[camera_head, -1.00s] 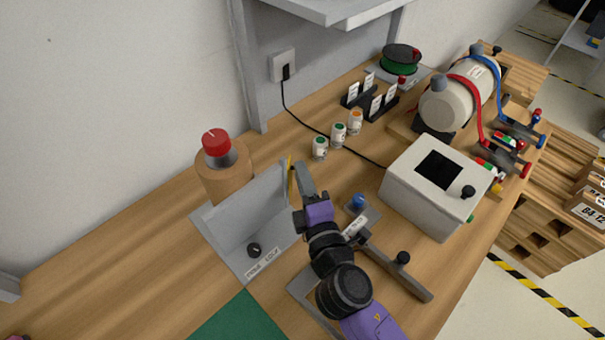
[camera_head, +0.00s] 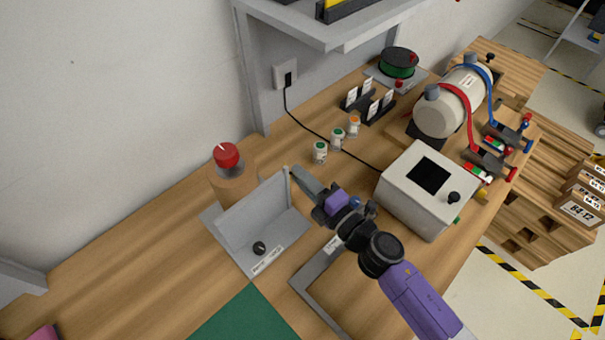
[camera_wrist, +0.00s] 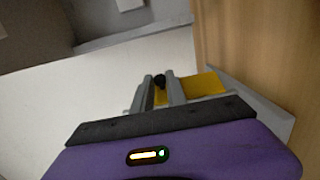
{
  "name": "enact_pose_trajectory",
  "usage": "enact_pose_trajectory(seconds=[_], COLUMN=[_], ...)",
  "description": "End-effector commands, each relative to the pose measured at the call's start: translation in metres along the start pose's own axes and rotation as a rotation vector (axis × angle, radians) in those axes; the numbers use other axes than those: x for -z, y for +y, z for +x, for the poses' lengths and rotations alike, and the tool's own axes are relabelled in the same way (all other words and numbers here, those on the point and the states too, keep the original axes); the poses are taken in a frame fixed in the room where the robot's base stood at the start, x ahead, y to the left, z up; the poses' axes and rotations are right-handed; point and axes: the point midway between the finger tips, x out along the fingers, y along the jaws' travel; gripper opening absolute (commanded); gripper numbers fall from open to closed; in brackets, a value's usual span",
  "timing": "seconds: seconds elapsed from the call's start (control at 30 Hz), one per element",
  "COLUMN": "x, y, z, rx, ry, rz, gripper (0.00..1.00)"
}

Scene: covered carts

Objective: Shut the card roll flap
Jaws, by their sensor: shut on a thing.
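The grey upright panel (camera_head: 257,207), which I take for the flap, stands on a grey base plate (camera_head: 283,240) with a black knob and a label. Behind it is a brown roll (camera_head: 234,187) with a red top. My gripper (camera_head: 294,172) is at the panel's upper right end, reaching in from the right. In the wrist view my gripper (camera_wrist: 161,90) has its fingers close together around a small dark knob (camera_wrist: 160,80). A yellow strip (camera_wrist: 205,85) lies beside the knob. The exact grip is small and partly hidden.
A white box (camera_head: 425,215) with a dark screen stands right of my arm. Small jars (camera_head: 338,139) and a black card rack (camera_head: 367,103) are behind. A grey shelf (camera_head: 325,30) overhangs the back.

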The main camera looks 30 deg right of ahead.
Motion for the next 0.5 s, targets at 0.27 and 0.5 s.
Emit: enact_pose_trajectory(seconds=[0.27, 0.5], x=[0.0022, 0.002], y=[-0.0011, -0.0019], z=[0.0044, 0.0084], rx=[0.002, 0.002], ry=[0.139, 0.264], rz=[-0.002, -0.001], gripper=[0.0, 0.0])
